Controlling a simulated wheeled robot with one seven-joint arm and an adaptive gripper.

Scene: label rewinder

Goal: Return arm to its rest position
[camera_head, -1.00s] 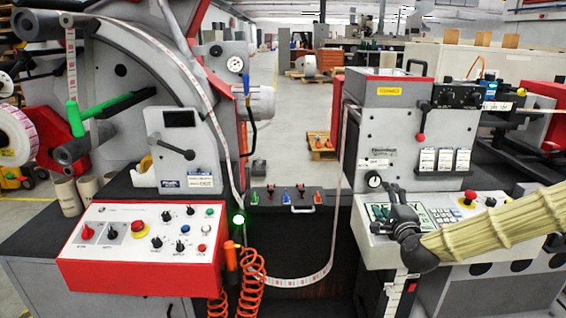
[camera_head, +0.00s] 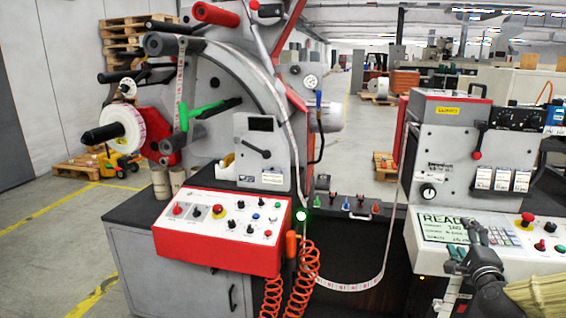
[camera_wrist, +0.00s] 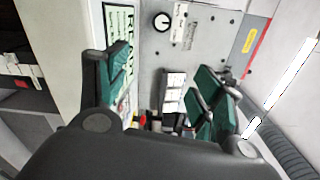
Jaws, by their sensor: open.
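My gripper (camera_head: 468,240) is dark grey and hangs in front of the right-hand control console (camera_head: 515,262), overlapping the lower right of its display (camera_head: 440,224). The large word on the display reads "READY"; the smaller lines are hard to read. My arm, in a yellowish sleeve, comes in from the lower right corner. In the wrist view my gripper (camera_wrist: 155,80) has its two green-padded fingers spread apart, with nothing held between them. Whether a fingertip touches the console cannot be told.
The red-rimmed left control panel (camera_head: 220,225) and label roll (camera_head: 122,132) are to the left. A label web (camera_head: 375,280) loops down between the two machine units, near orange coiled hoses (camera_head: 305,275). Open floor (camera_head: 55,240) lies at the far left.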

